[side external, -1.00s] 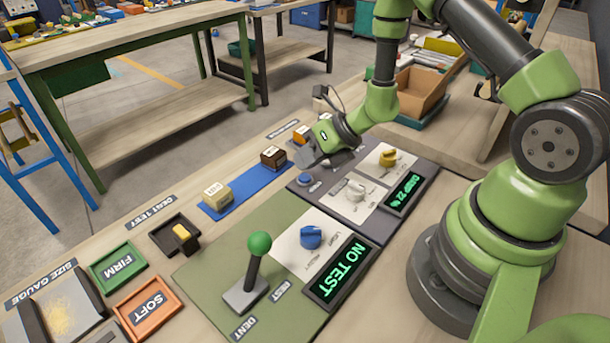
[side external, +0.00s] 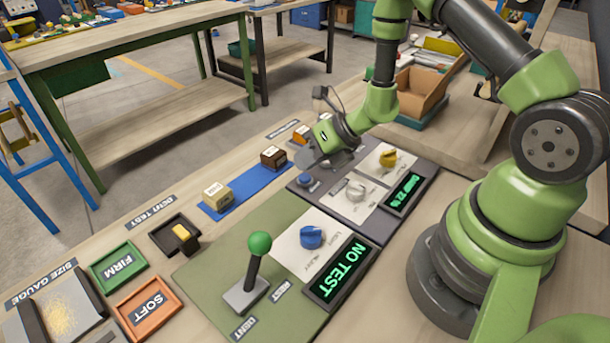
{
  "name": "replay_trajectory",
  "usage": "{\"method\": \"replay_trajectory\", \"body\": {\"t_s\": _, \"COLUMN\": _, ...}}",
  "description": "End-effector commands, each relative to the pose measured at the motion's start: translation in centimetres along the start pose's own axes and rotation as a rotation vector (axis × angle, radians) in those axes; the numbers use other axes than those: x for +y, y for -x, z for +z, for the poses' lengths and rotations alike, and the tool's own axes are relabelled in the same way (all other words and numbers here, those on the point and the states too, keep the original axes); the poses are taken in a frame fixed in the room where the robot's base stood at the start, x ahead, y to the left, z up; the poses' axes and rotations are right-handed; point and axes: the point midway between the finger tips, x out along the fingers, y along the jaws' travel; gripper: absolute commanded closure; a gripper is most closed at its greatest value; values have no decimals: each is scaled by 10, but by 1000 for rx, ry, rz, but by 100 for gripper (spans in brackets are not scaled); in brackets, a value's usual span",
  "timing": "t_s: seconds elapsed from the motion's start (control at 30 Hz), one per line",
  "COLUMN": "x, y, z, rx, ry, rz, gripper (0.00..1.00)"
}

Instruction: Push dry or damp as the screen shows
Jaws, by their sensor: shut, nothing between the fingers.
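The small screen (side external: 405,191) on the dark grey panel (side external: 336,204) glows green; it appears to read DAMP with a number near 22, small and slanted. A blue round button (side external: 305,180) sits at the panel's left edge. No button labelled dry or damp is legible. My gripper (side external: 312,164) is shut and empty, low over the far left part of the panel, just beyond the blue button. I cannot tell whether its tips touch anything. It hides part of the panel behind it.
A white knob (side external: 356,189) and a yellow knob (side external: 388,158) stand on the same panel. Nearer are a green-topped lever (side external: 259,244), a blue knob (side external: 311,237) and a NO TEST screen (side external: 341,272). Wooden blocks sit on a blue strip (side external: 246,187) to the left.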

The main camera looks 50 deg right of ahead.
Motion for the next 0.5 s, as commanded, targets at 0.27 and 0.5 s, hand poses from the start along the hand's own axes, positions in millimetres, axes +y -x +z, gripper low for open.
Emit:
{"method": "replay_trajectory", "body": {"t_s": 0.27, "x": -4, "y": -5, "z": -4, "rx": -1, "ry": -1, "rz": 0, "gripper": 100}}
{"method": "replay_trajectory", "body": {"t_s": 0.5, "x": -4, "y": -5, "z": -4, "rx": -1, "ry": 0, "rz": 0, "gripper": 100}}
